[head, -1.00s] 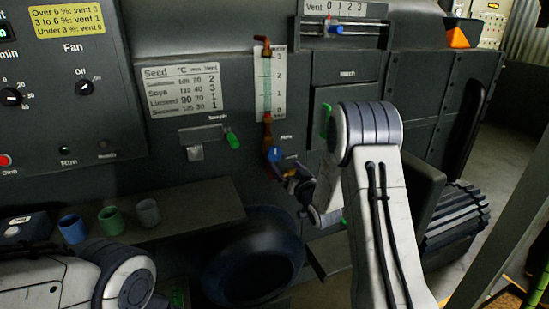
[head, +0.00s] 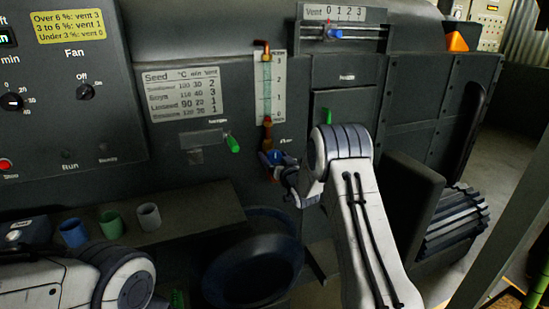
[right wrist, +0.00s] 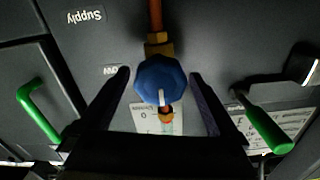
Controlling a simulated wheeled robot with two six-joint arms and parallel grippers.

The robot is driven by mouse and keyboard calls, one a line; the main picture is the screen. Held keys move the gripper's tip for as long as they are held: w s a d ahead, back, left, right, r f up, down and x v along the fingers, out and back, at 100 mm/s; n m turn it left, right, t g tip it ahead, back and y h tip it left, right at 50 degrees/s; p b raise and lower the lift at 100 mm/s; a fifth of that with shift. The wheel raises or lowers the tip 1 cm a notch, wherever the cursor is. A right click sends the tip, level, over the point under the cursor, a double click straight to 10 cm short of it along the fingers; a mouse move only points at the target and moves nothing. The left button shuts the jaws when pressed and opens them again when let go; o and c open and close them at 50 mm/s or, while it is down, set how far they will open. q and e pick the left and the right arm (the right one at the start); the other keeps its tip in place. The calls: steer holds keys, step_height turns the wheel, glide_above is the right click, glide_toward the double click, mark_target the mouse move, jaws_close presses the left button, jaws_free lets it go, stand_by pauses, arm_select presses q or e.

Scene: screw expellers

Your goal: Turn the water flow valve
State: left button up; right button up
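The water flow valve is a blue faceted knob (right wrist: 162,80) on a brass fitting with a copper pipe, seen in the right wrist view. In the head view the knob (head: 279,158) sits below the glass gauge tube (head: 267,85), partly hidden by my gripper. My right gripper (right wrist: 160,73) is open, with one dark finger on each side of the knob. Small gaps show between fingers and knob. In the head view the right gripper (head: 280,168) is small and dark at the valve. My left gripper is out of view; only part of that arm shows lower left.
Green handles (right wrist: 38,112) and (right wrist: 265,130) flank the valve in the right wrist view. A shelf below holds a blue cup (head: 73,232), a green cup (head: 110,222) and a grey cup (head: 149,216). A dark round bowl (head: 250,275) stands below the valve.

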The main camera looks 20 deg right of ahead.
steer(key=c, duration=1.1)
steer(key=shift+f+n+b, duration=0.15)
steer(key=shift+n+b, duration=0.55)
steer(key=shift+b, duration=0.15)
steer(key=shift+c, duration=0.2)
steer(key=n+b, duration=0.8)
steer(key=b, duration=0.1)
steer(key=shift+a+f+n, duration=0.15)
steer(key=shift+a+n, duration=0.05)
steer(key=shift+n, duration=0.2)
steer(key=n+b, duration=0.8)
steer(key=b, duration=0.2)
steer(key=shift+f+n, duration=0.15)
steer(key=shift+n, duration=0.25)
steer(key=shift+a+n+b, duration=0.1)
steer(key=shift+n+b, duration=1.3)
steer(key=shift+b, duration=0.25)
steer(key=o, duration=1.4)
steer(key=shift+r, duration=0.2)
